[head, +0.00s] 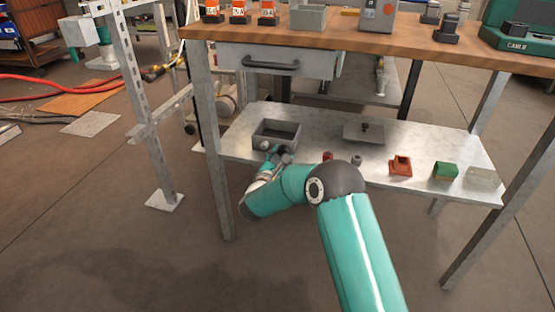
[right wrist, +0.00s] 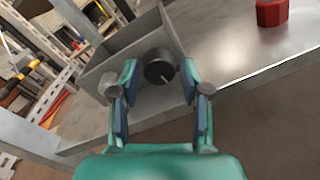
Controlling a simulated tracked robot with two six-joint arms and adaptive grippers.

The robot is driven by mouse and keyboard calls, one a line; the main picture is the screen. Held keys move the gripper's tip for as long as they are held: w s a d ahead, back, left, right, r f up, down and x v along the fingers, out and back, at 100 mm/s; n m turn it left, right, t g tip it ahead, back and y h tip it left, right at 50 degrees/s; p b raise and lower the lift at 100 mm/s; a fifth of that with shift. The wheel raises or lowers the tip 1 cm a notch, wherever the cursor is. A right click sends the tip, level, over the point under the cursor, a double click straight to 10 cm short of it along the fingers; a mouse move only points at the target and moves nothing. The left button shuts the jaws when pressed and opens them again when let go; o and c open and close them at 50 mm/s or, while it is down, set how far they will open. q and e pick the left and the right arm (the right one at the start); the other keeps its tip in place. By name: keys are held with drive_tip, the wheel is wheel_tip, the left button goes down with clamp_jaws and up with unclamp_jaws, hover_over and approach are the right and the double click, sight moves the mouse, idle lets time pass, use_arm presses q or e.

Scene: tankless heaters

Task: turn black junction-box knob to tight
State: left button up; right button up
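The grey open-topped junction box (head: 290,136) stands at the left of the metal lower shelf. It also shows in the right wrist view (right wrist: 122,50). On its near side is a round black knob (right wrist: 158,67) with a thin light line on its face. My right gripper (right wrist: 158,80) is open, with one finger on each side of the knob and visible gaps between. In the head view my right gripper (head: 275,153) is at the box's near side and hides the knob. My left gripper is not in view.
On the lower shelf (head: 320,118) lie a flat grey plate with a black knob (head: 363,133), a dark red piece (head: 328,156), an orange-red block (head: 400,166) and a green block (head: 446,171). A wooden tabletop with a drawer (head: 285,63) overhangs the shelf. A table leg (head: 212,140) stands left.

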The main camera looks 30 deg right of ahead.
drive_tip(key=shift+o, duration=0.3)
drive_tip(key=shift+f, duration=0.1)
drive_tip(key=shift+s+a, duration=0.1)
drive_tip(key=shift+a, duration=0.05)
drive_tip(key=v, duration=0.7)
drive_tip(key=shift+s+a, duration=0.2)
drive_tip(key=shift+a, duration=0.1)
